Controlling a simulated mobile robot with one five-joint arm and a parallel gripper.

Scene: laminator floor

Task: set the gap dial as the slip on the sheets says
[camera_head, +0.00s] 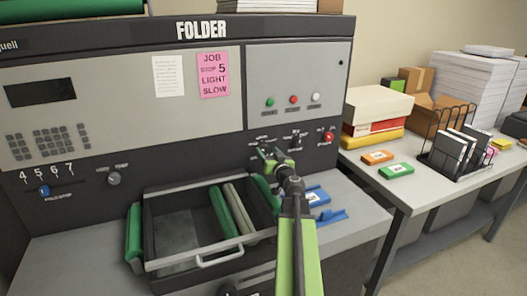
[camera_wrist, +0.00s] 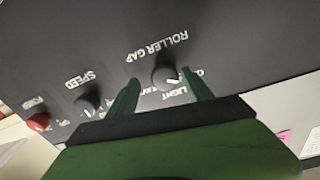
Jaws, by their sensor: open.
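The roller gap dial (camera_wrist: 163,77) is a dark round knob with a white mark, on the folder's black front. In the wrist view it shows upside down, its mark pointing lower right, near the word LIGHT. My gripper (camera_wrist: 160,80) is open, with one green finger on each side of the dial; I cannot tell whether they touch it. In the head view my gripper (camera_head: 277,159) is at the panel and hides the dial. A pink slip (camera_head: 213,75) on the folder's front reads JOB, STOP 5, LIGHT, SLOW.
The speed knob (camera_wrist: 87,102) and a red knob (camera_wrist: 38,122) sit beside the dial. An open tray (camera_head: 165,262) with green rollers stands below, left of my arm. A side table (camera_head: 415,190) at right holds boxes, a wire rack and paper stacks.

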